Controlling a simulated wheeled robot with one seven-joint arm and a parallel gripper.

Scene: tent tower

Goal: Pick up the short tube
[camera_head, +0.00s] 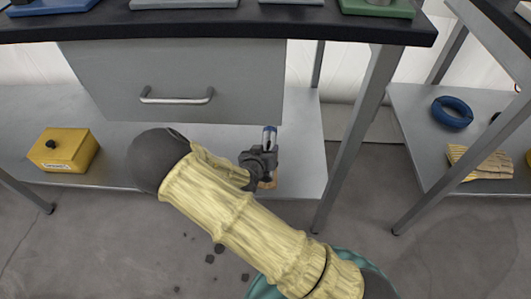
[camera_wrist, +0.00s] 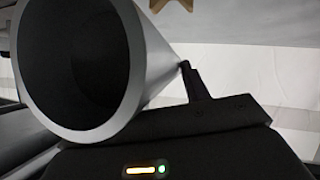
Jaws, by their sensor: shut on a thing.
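The grip contact itself is hidden.
A grey drawer (camera_head: 180,85) hangs under the black worktop (camera_head: 220,27). A yellow box (camera_head: 64,150) sits on the lower shelf (camera_head: 110,172). At right, another shelf holds a blue ring (camera_head: 452,112) and gloves (camera_head: 480,162).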

